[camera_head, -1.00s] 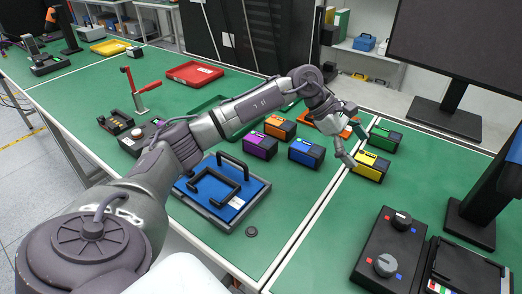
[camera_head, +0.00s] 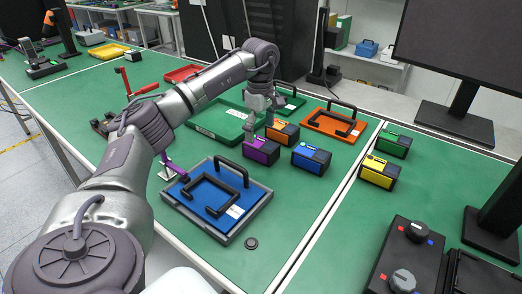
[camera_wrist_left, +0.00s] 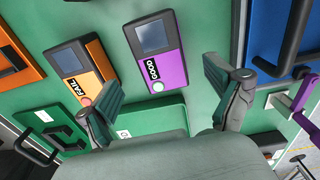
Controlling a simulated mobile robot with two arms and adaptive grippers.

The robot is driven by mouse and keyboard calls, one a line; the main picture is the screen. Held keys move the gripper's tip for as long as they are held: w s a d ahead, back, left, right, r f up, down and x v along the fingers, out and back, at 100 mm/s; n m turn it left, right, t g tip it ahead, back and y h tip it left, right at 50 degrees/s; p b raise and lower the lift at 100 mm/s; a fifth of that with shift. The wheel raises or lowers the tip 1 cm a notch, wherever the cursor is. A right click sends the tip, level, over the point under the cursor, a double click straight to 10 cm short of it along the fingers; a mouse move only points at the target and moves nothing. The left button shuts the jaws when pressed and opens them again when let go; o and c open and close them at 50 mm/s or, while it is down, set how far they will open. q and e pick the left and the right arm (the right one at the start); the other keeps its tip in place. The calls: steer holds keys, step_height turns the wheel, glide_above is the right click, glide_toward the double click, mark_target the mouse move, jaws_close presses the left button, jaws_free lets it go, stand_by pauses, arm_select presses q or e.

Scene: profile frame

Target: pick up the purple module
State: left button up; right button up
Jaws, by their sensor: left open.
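The purple module (camera_head: 261,151) is a small box with a black top. It stands on the green table between the orange module (camera_head: 283,132) and the blue tray. In the left wrist view the purple module (camera_wrist_left: 157,52) shows a grey screen, a "GOOD" label and a pale round button. My left gripper (camera_head: 259,122) is open and empty, above and just behind the purple module in the head view. In the left wrist view its spread fingers (camera_wrist_left: 163,86) lie on either side of the module's lower end, apart from it. My right gripper is not in view.
A blue module (camera_head: 311,159) stands right of the purple one. Yellow (camera_head: 378,172) and green (camera_head: 394,145) modules stand farther right. A blue tray with black handles (camera_head: 213,213) lies in front. A green tray (camera_head: 217,126) is behind, left; an orange one (camera_head: 333,122) behind, right.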

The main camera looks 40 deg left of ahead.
mark_target(261, 143)
arm_select(q)
steer(key=shift+d+f+p, duration=0.15)
steer(key=shift+f+p, duration=0.15)
steer(key=shift+f, duration=2.4)
steer(key=c, duration=1.4)
steer(key=shift+r, duration=0.1)
steer(key=shift+r, duration=0.6)
step_height(261, 143, up, 3)
steer(key=s+d+r+b, duration=0.1)
steer(key=s+d+r, duration=0.1)
steer(key=d+r, duration=0.4)
steer(key=d, duration=0.5)
steer(key=shift+d+r, duration=0.3)
steer(key=shift+r, duration=0.05)
